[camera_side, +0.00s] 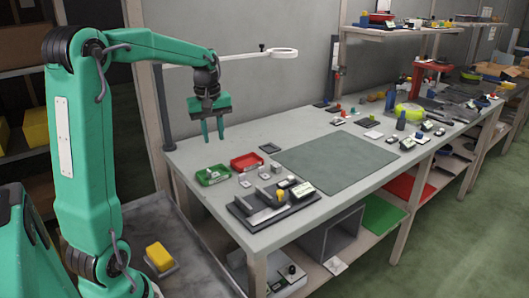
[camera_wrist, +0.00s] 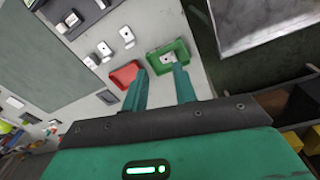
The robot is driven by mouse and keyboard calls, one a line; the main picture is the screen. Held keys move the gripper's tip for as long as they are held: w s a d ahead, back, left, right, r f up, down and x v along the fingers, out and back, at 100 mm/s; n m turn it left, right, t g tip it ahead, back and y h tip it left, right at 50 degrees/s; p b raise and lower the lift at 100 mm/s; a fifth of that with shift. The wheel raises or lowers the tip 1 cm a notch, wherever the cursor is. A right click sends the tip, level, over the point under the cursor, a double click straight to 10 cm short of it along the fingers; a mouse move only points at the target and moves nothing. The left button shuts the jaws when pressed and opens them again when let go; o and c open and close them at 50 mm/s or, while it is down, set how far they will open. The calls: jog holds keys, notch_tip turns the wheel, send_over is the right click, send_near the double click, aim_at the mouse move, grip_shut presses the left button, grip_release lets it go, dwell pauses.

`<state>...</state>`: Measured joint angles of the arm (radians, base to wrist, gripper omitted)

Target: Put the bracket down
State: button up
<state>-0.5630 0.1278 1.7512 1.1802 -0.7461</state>
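My gripper (camera_side: 213,139) hangs above the left end of the workbench. Its two fingers are apart with nothing between them; they also show in the wrist view (camera_wrist: 161,72). A small pale bracket (camera_wrist: 168,58) with a dark hole lies inside the green tray (camera_wrist: 182,50), partly near a fingertip in the wrist view. The green tray (camera_side: 203,177) stands near the bench's left edge, below my gripper. Similar light brackets (camera_wrist: 103,50) and (camera_wrist: 127,36) lie loose on the bench beside the trays; one loose piece shows in the side view (camera_side: 245,183).
A red tray (camera_side: 238,166) stands beside the green one. A dark fixture plate (camera_side: 250,215) with parts sits at the front edge, and a grey-green mat (camera_side: 338,162) covers the middle.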

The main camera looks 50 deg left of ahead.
jog(key=s+d+m+t, duration=0.2)
jog(key=s+d+m, duration=0.4)
jog(key=d, duration=0.5)
jog(key=s+d+m+t, duration=0.2)
jog(key=s+d+m, duration=0.5)
jog(key=d+m, duration=0.2)
jog(key=shift+d+t+h, duration=0.3)
jog(key=shift+d+t, duration=0.1)
jog(key=shift+d, duration=0.85)
jog(key=shift+s, duration=0.1)
